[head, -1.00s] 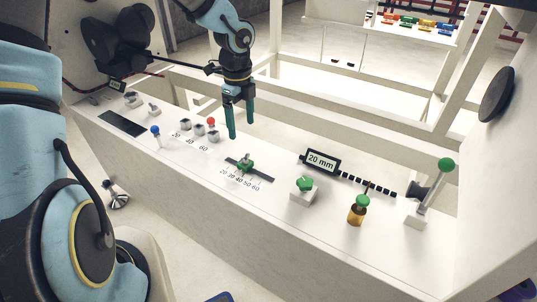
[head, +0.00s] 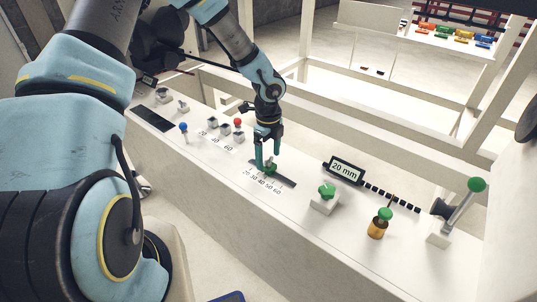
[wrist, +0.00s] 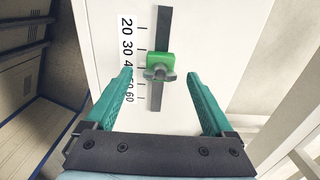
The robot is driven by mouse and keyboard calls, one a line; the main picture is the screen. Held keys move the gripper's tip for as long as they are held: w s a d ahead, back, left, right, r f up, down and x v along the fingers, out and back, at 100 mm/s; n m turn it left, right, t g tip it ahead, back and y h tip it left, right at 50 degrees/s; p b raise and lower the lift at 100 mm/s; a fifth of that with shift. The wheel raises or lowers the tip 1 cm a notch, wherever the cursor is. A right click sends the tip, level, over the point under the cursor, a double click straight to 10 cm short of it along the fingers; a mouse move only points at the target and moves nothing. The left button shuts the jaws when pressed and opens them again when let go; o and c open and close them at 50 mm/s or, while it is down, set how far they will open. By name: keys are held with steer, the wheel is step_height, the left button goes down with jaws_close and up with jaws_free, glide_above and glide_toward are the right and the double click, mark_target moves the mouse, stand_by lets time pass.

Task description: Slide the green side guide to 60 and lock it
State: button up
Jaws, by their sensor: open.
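The green side guide (head: 270,168) sits on a dark slotted rail (head: 286,180) on the white bench top; the wrist view shows the guide (wrist: 155,60) too. A small grey wing-like knob (wrist: 160,74) is on it. The guide is beside the 40 mark of the printed scale (wrist: 128,50), which runs 20 to 60. My gripper (head: 266,170) is open and low over the guide. In the wrist view its teal fingers (wrist: 159,76) stand left and right of the guide, with gaps on both sides. Whether the knob is locked cannot be told.
Right of the rail are a display (head: 345,170) reading 20 mm, a green knob on a white block (head: 326,197), an amber, green-topped part (head: 378,225) and a green-tipped lever (head: 463,208). Left are small grey blocks with a red knob (head: 238,122) and a blue-topped pin (head: 184,127).

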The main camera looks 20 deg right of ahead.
steer(key=shift+c, duration=0.2)
steer(key=c, duration=1.3)
steer(key=shift+n, duration=0.3)
steer(key=n+b, duration=0.1)
steer(key=n, duration=0.1)
steer(key=shift+n, duration=0.4)
steer(key=n+b, duration=0.1)
steer(key=n, duration=0.2)
steer(key=shift+n, duration=0.3)
steer(key=n+b, duration=0.1)
steer(key=n, duration=0.2)
steer(key=shift+n+b, duration=0.5)
steer(key=shift+n, duration=1.6)
